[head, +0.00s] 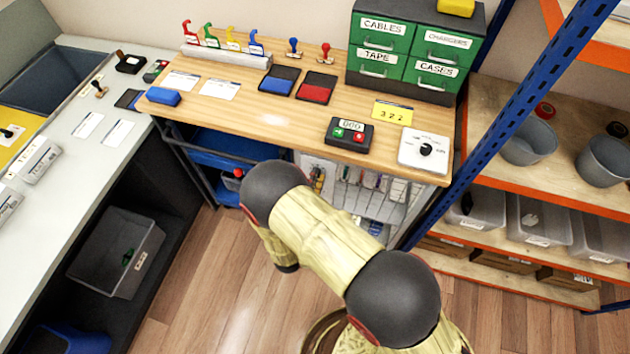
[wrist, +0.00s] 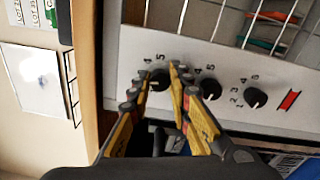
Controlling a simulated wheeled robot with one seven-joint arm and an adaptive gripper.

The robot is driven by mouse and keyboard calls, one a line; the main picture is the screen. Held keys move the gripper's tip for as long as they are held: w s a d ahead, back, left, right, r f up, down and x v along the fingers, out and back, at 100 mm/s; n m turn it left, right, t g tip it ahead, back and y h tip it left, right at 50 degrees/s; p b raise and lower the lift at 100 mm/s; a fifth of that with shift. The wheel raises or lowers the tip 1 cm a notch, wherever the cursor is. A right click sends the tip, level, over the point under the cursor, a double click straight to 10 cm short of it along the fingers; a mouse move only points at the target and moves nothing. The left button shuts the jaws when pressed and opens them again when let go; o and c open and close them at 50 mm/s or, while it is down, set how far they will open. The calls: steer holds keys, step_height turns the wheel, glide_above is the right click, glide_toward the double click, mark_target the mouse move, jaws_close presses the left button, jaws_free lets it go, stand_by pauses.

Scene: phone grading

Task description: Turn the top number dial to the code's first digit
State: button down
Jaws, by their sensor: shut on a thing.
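In the wrist view a pale panel carries three black number dials in a row. The top dial (wrist: 159,83), leftmost there and nearest the wooden bench edge, sits between the fingertips of my gripper (wrist: 160,72), which is shut on it. A 4 and a 5 show by it; its pointer and other digits are hidden or unclear. The middle dial (wrist: 210,90) and the bottom dial (wrist: 255,98) stand free to the right. In the head view a yellow card (head: 392,112) on the bench appears to read 322. My gripper is hidden there.
Wire bars (wrist: 235,22) run beside the dials, with items behind them. A red mark (wrist: 289,100) is beyond the bottom dial. The wooden bench (head: 245,112) overhangs the caged front (head: 375,190). A blue rack post (head: 510,95) stands to the right.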

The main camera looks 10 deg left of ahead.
steer(key=shift+f+m+b, duration=0.15)
steer(key=shift+m+b, duration=0.45)
steer(key=shift+m, duration=0.5)
steer(key=shift+d, duration=0.1)
steer(key=c, duration=1.6)
jaws_free()
steer(key=shift+c, duration=0.2)
steer(key=s+a, duration=0.1)
steer(key=s, duration=1.1)
steer(key=shift+f, duration=0.1)
